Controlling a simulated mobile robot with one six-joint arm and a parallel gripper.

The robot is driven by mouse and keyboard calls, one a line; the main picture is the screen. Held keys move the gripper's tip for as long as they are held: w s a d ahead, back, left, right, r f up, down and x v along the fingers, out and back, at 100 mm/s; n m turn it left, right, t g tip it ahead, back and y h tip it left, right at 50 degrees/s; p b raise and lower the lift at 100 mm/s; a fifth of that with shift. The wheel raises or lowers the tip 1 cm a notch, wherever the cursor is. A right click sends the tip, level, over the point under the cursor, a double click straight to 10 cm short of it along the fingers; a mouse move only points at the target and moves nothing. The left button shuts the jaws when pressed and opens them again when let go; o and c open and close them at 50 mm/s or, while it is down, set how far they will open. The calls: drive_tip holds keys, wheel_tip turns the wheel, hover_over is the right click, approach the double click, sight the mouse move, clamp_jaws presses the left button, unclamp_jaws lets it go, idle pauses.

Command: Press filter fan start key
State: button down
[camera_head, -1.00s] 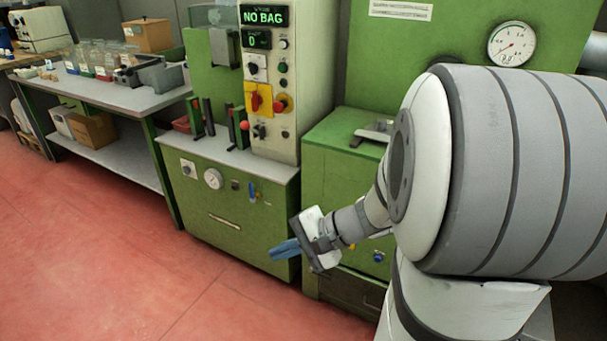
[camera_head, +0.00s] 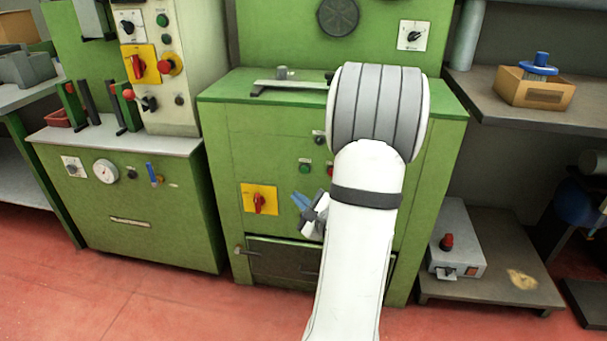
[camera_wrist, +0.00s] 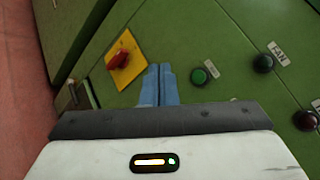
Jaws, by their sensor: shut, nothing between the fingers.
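My gripper (camera_head: 297,198) is shut and empty, its blue fingers held in front of the green cabinet's front panel; the fingertips also show in the wrist view (camera_wrist: 158,68). A round green button (camera_wrist: 199,76) with a small label beside it lies just right of the fingertips in the wrist view, apart from them in the picture. The green button also shows in the head view (camera_head: 305,168), above the gripper.
A red rotary switch on a yellow plate (camera_head: 259,198) is left of the gripper. A dark drawer or door front (camera_head: 283,259) is below it. My arm hides part of the cabinet's right side. A control column (camera_head: 160,65) stands left; a shelf with a box (camera_head: 535,95) is right.

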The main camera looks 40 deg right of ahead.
sight(305, 170)
drive_tip(key=shift+w, duration=0.1)
drive_tip(key=shift+w+d+p, duration=0.45)
drive_tip(key=shift+w+d, duration=0.95)
drive_tip(key=shift+d, duration=0.25)
drive_tip(key=shift+w+d+p, duration=0.4)
drive_tip(key=shift+w+d, duration=1)
drive_tip(key=shift+d, duration=0.25)
drive_tip(key=shift+d, duration=0.1)
drive_tip(key=shift+w+d, duration=0.2)
drive_tip(key=shift+w, duration=0.05)
drive_tip(key=shift+w+d+b, duration=0.25)
drive_tip(key=shift+d+b, duration=0.1)
drive_tip(key=shift+b, duration=0.05)
idle(0.6)
drive_tip(key=shift+s+a+b, duration=0.4)
drive_tip(key=shift+s+a, duration=0.15)
drive_tip(key=shift+a, duration=0.1)
